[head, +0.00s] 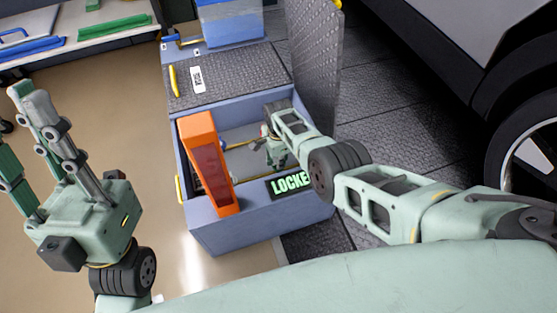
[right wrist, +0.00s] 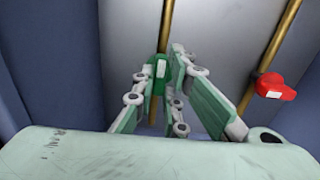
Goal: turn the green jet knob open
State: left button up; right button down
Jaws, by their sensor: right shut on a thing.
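The green jet knob (right wrist: 161,68) sits on a brass pipe (right wrist: 166,30) in the right wrist view. My right gripper (right wrist: 160,75) is shut on it, with a fingertip on each side. In the head view my right gripper (head: 275,150) reaches down into an open blue box (head: 262,234), and the green knob cannot be made out there. My left gripper (head: 28,95) is raised at the left, away from the box, with nothing seen in it; its opening is unclear.
A red knob (right wrist: 275,88) sits on a second brass pipe right of the green one. An orange panel (head: 205,165) stands at the box's left. A raised tread-plate lid (head: 315,65) stands at its far right. A vehicle wheel (head: 530,150) is at the right.

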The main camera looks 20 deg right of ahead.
dwell(0.6)
jog(key=c, duration=1.8)
grip_release()
jog(key=shift+r, duration=0.15)
jog(key=shift+r, duration=0.6)
notch_tip(320, 180, up, 10)
jog(key=shift+r, duration=0.25)
